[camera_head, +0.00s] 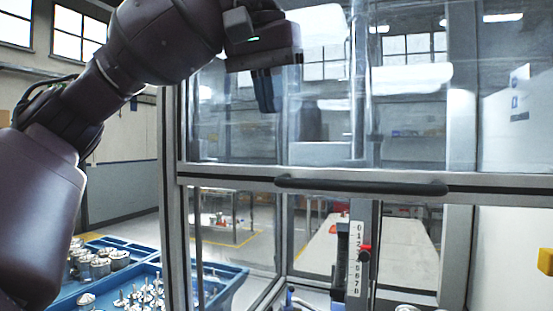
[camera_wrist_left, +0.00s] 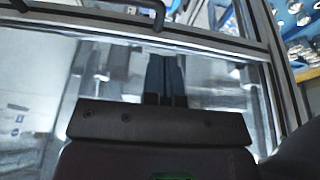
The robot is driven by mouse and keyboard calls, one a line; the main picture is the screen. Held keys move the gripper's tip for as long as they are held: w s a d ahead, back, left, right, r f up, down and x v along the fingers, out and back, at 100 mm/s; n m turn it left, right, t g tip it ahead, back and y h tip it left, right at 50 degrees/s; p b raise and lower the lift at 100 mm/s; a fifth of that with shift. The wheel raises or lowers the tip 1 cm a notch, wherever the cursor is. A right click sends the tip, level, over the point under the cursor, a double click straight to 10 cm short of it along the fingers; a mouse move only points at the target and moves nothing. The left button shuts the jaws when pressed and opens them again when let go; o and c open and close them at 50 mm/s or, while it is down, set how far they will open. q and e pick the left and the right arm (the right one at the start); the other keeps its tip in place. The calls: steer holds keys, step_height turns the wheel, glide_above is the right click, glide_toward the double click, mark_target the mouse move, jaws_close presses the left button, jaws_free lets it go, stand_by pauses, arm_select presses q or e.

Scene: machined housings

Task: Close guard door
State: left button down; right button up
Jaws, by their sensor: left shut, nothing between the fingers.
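The guard door (camera_head: 235,172) is a clear panel in a grey metal frame with a dark horizontal handle bar (camera_head: 362,186) along its lower rail. The panel's lower rail sits mid-height in the head view, with an opening beneath it. In the left wrist view the door rail (camera_wrist_left: 190,43) and part of the handle (camera_wrist_left: 150,8) show at the top. My left gripper (camera_head: 265,104) is shut and empty, pointing down in front of the clear panel, above and left of the handle. Its fingers also show in the left wrist view (camera_wrist_left: 166,65). My right gripper is not in view.
Blue trays (camera_head: 125,290) with metal parts stand at lower left. Inside the enclosure, a white scale (camera_head: 355,262) with a red knob (camera_head: 365,248) stands below the rail. A yellow block (camera_head: 545,262) is at the right edge.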

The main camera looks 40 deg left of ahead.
arm_select(q)
step_height(320, 180, down, 2)
steer(key=b, duration=0.1)
glide_above(276, 179)
step_height(276, 179, down, 5)
steer(key=shift+s+r, duration=0.1)
steer(key=shift+r, duration=0.05)
steer(key=shift+f, duration=1)
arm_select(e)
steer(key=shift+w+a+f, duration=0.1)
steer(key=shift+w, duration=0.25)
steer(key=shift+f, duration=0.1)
arm_select(q)
steer(key=shift+f, duration=0.1)
